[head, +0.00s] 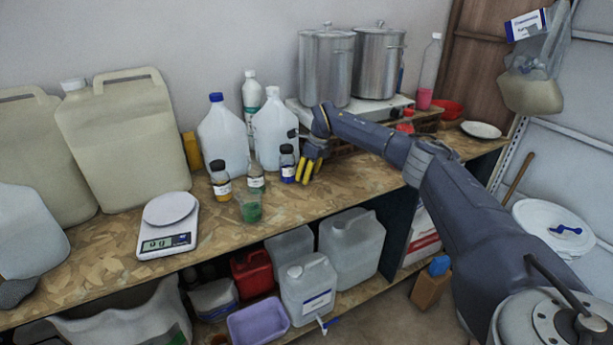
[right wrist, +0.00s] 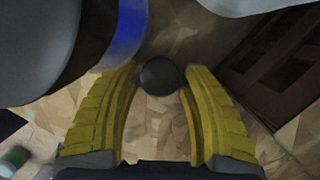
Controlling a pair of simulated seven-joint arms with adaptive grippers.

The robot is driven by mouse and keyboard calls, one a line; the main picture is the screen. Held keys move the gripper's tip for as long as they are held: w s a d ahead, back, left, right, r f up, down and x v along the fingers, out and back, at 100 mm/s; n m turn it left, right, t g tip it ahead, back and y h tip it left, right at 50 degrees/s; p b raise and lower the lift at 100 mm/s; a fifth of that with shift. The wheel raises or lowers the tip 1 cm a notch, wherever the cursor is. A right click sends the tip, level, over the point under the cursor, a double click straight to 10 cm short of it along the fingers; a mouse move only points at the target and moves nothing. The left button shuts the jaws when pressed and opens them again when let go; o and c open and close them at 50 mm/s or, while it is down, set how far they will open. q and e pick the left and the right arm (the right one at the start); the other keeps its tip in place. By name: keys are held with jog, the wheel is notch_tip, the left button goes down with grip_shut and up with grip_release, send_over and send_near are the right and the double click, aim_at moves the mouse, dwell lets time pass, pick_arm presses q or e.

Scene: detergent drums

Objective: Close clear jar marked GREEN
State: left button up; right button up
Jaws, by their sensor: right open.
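The clear jar with green contents (head: 256,178) stands on the bench between two black-capped jars, and I see no black cap on it. Its label is too small to read. My right gripper (head: 312,168) points down at the bench just right of the blue jar (head: 287,163). In the right wrist view, my yellow fingers (right wrist: 160,85) are open, one on each side of a small round black cap (right wrist: 161,76). I cannot tell whether they touch it. The cap is hidden in the head view. My left gripper is not in view.
An orange jar (head: 220,181) stands left of the green one. White jugs (head: 222,138) stand behind the jars. A scale (head: 168,222) is at left. The bench right of the gripper is partly clear.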

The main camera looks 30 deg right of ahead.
dwell(0.3)
jog(key=c, duration=0.5)
jog(key=shift+r, duration=0.1)
notch_tip(320, 180, up, 20)
dwell(0.9)
dwell(0.5)
